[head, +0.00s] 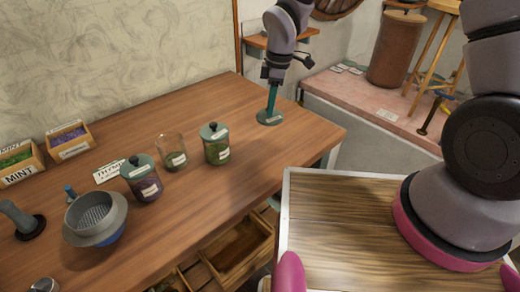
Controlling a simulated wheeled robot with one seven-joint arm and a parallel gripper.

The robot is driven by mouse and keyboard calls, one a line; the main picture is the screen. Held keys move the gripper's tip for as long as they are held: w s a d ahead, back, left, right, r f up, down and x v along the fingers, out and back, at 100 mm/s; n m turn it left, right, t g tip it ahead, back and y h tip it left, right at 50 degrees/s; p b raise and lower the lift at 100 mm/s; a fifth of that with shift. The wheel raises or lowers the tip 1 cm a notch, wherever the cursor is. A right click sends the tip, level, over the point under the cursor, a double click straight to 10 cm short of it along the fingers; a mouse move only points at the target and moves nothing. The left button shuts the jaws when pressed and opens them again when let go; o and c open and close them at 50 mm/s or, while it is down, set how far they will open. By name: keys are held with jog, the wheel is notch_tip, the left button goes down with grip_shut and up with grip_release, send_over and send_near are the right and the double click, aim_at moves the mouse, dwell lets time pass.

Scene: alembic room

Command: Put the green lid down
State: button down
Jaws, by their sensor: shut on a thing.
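My gripper (272,108) points down over the far right part of the wooden table, its teal fingers close together. It is shut on the green lid (264,119), a flat dark green disc just under the fingertips. The lid looks level and is at or very near the tabletop; I cannot tell whether it touches. The lid's knob is hidden by the fingers. An open glass jar (173,153) with a white label and some green stuff inside stands left of the lid, with no lid on it.
Two lidded jars stand beside the open one: a purple-filled jar (144,184) and a green-filled jar (216,150). A strainer bowl (94,220), a dark pestle-like tool (27,222) and two herb boxes (70,144) are at left. The table (290,140) around the lid is clear.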

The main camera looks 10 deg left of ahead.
aim_at(260, 120)
jog(key=s+a+n, duration=0.2)
jog(key=shift+s+a, duration=0.3)
jog(key=shift+a, duration=0.05)
jog(key=f, duration=0.5)
jog(key=shift+s+a+f, duration=0.15)
jog(key=shift+a, duration=0.05)
jog(key=shift+f, duration=2.15)
jog(key=shift+f, duration=0.15)
jog(key=c, duration=0.7)
grip_release()
jog(key=r, duration=0.4)
jog(key=d+r, duration=0.1)
jog(key=r, duration=0.7)
jog(key=shift+w+d+r, duration=0.2)
jog(key=shift+w+d, duration=0.05)
